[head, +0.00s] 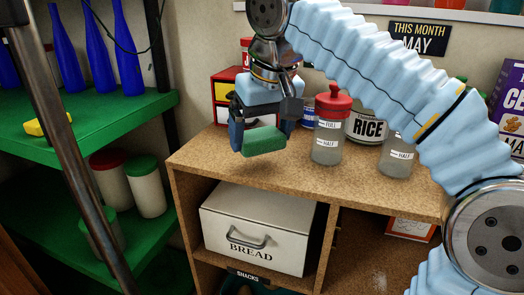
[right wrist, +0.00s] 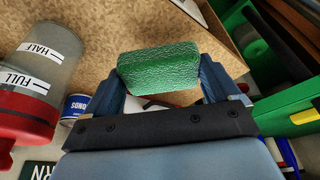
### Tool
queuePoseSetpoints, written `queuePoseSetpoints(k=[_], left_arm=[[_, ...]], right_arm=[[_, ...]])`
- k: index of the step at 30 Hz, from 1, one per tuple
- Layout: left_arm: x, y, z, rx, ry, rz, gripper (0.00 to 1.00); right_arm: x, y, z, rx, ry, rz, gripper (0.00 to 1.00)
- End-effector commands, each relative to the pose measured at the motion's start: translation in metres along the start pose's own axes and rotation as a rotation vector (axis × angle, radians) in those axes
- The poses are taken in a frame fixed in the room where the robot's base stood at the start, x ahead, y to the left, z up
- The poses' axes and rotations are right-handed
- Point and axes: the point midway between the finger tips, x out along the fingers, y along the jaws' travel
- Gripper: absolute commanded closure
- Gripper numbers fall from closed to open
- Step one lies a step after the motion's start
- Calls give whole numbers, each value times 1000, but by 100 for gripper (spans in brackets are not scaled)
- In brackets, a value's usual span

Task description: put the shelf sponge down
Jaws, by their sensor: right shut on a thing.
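The green sponge (head: 264,142) is between the fingers of my right gripper (head: 258,132), which is shut on it. In the head view it hangs over the front left part of the speckled brown counter (head: 225,163), seemingly a little above the top. In the right wrist view the sponge (right wrist: 158,66) spans the gap between the blue fingers, with the counter behind it. My left gripper is not in view.
A red-lidded jar (head: 327,135), a rice jar (head: 366,126) and another glass jar (head: 397,158) stand to the right. A small red and yellow drawer box (head: 225,90) is behind. A bread box (head: 255,228) sits below. Green shelves (head: 100,125) with blue bottles stand left.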

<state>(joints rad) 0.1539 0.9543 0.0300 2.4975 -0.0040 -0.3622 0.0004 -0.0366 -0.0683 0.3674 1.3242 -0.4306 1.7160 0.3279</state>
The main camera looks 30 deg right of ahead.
Motion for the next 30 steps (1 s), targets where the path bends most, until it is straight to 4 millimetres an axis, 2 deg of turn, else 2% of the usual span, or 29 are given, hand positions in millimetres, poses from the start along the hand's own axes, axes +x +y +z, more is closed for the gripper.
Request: queuePoseSetpoints(k=[1, 3, 6, 18, 19, 21, 30], left_arm=[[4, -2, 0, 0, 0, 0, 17], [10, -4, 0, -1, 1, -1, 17], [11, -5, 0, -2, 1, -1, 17], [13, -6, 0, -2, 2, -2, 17], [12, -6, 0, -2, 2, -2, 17], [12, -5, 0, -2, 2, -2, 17], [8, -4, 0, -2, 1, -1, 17]], right_arm=[[13, 3, -2, 3, -5, 2, 35], [25, 3, 4, 3, -4, 2, 35], [35, 2, 7, 2, -2, 1, 35], [40, 2, 8, 1, -1, 1, 35], [39, 2, 8, 1, -1, 0, 8], [38, 2, 8, 2, -2, 0, 0], [32, 2, 6, 2, -1, 0, 0]])
